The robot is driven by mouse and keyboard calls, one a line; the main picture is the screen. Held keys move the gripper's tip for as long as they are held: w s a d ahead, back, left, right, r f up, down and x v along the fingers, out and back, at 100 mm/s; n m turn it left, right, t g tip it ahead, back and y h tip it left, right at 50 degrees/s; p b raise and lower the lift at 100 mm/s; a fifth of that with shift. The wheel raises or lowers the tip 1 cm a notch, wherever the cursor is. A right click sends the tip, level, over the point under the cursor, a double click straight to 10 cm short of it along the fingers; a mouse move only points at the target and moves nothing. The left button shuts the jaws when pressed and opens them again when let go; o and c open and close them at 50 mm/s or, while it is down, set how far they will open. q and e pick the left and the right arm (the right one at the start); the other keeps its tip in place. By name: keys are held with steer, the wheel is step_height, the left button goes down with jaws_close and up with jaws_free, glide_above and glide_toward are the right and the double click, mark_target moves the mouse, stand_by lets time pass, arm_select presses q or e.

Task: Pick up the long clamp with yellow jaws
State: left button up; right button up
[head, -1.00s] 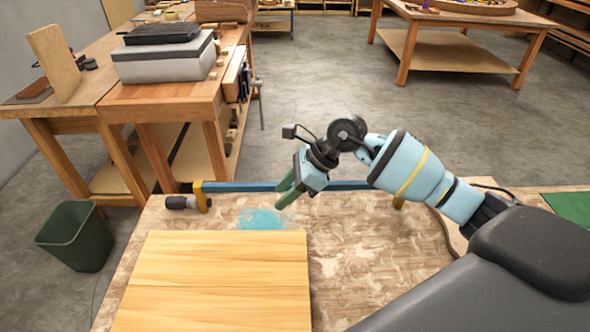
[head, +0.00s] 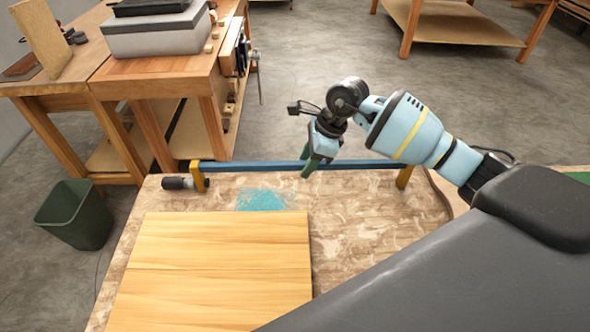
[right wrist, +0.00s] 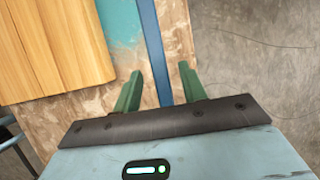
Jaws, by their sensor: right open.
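The long clamp (head: 255,165) lies along the far edge of the work table. It has a blue bar, a yellow jaw (head: 197,177) with a dark handle (head: 178,183) at the left end, and another yellow jaw (head: 404,177) at the right. My right gripper (head: 309,166) is open over the middle of the bar, with green fingers pointing down. In the right wrist view the blue bar (right wrist: 151,50) runs between the two open fingers (right wrist: 161,88). I cannot tell whether the fingers touch it. My left gripper is not in view.
A light wooden board (head: 210,270) lies on the mottled table top (head: 370,225), with a teal patch (head: 262,200) behind it. A green bin (head: 75,215) stands on the floor at left. A workbench (head: 165,75) stands beyond the table.

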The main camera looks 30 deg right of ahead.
mark_target(299, 169)
steer(key=x, duration=0.4)
steer(key=shift+w+a+f, duration=0.25)
steer(key=shift+a, duration=0.15)
jaws_close()
steer(key=shift+r, duration=0.1)
